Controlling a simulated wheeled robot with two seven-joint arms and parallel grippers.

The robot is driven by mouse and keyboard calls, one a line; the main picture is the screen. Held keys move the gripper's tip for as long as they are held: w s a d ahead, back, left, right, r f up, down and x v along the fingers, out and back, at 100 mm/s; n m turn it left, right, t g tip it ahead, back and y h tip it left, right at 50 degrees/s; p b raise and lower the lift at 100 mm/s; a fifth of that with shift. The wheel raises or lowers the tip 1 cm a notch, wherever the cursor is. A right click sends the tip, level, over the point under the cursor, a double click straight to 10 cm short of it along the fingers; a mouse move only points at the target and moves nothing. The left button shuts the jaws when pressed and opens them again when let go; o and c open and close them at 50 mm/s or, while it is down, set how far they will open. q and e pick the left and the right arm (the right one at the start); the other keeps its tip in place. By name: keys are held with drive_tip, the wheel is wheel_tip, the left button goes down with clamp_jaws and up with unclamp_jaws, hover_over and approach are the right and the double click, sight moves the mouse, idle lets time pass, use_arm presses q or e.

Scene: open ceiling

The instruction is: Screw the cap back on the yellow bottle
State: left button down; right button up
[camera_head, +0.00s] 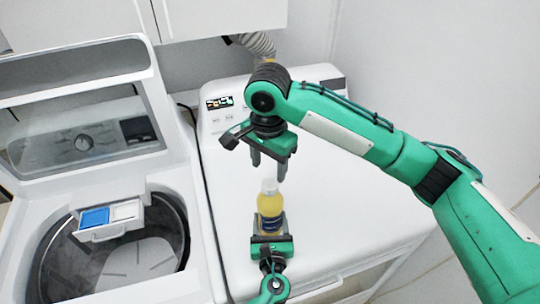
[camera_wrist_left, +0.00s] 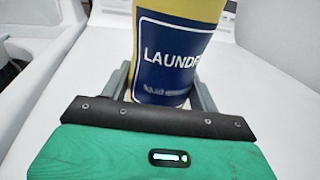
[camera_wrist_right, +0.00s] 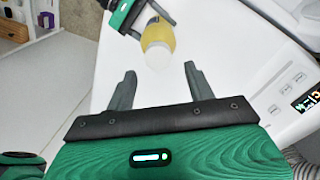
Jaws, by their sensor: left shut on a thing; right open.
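The yellow bottle (camera_head: 271,206) stands upright on the white machine top, with a white cap (camera_head: 269,186) on its top; how tightly the cap sits I cannot tell. My left gripper (camera_head: 270,226) is shut on the bottle's lower part. The left wrist view shows the blue label of the bottle (camera_wrist_left: 168,62) between the fingers; its top is out of that frame. My right gripper (camera_head: 268,168) is open and empty, pointing down just above the cap. In the right wrist view the cap (camera_wrist_right: 158,55) lies slightly beyond the open fingertips (camera_wrist_right: 160,72), apart from them.
The white machine top (camera_head: 340,210) is otherwise clear around the bottle. An open top-loading washer (camera_head: 190,285) with a raised lid (camera_head: 85,140) stands at left, its drawer (camera_head: 110,215) pulled out. A control panel (camera_head: 220,103) and grey hose (camera_head: 258,44) are at the back.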

drive_tip(key=n, duration=0.5)
drive_tip(key=shift+r, duration=0.2)
drive_tip(key=n, duration=0.3)
drive_tip(key=shift+r, duration=0.1)
drive_tip(key=n, duration=0.4)
drive_tip(key=shift+r+n, duration=0.2)
drive_tip(key=shift+n, duration=0.1)
drive_tip(key=n, duration=0.4)
drive_tip(key=shift+r+n, duration=0.15)
drive_tip(key=shift+n, duration=0.25)
drive_tip(key=n, duration=0.3)
drive_tip(key=shift+r, duration=0.1)
drive_tip(key=n, duration=0.4)
drive_tip(key=shift+r+n, duration=0.15)
drive_tip(key=shift+n, duration=0.25)
drive_tip(key=n, duration=0.4)
drive_tip(key=shift+d+r+n, duration=0.15)
drive_tip(key=shift+n, duration=0.15)
drive_tip(key=n, duration=0.4)
drive_tip(key=shift+r, duration=0.1)
